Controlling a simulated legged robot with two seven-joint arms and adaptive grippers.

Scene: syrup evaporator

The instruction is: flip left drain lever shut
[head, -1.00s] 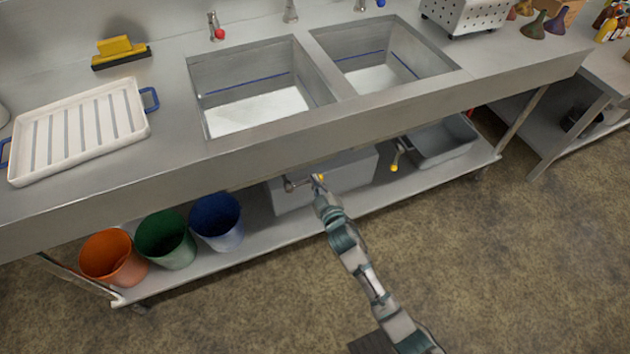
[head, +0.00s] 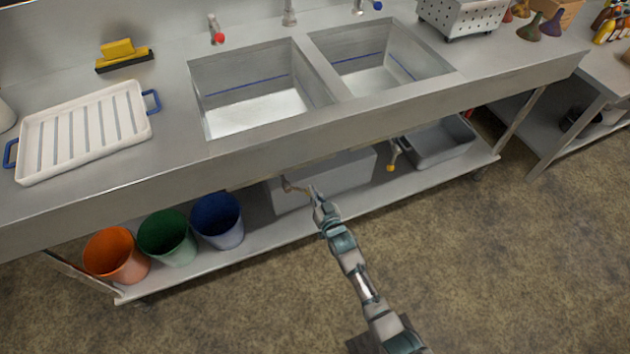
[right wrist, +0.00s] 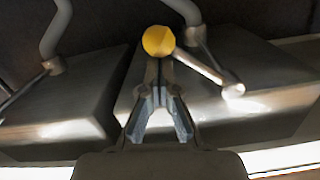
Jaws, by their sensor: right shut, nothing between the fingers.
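The left drain lever (head: 296,188) sits under the left sink basin (head: 255,90). In the right wrist view its yellow knob (right wrist: 158,40) is just beyond my fingertips, and its metal rod (right wrist: 203,67) runs down to the right. My right gripper (head: 315,192) is shut and empty, right at the lever's knob end; I cannot tell whether it touches. It also shows in the right wrist view (right wrist: 157,68). In the head view the gripper largely hides the knob. My left gripper is not in view.
The right drain lever (head: 392,158), with a yellow knob, hangs under the right basin. A grey box (head: 345,172) stands behind my gripper on the lower shelf. A grey tub (head: 440,142) is to the right; orange, green and blue bins (head: 218,222) are to the left.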

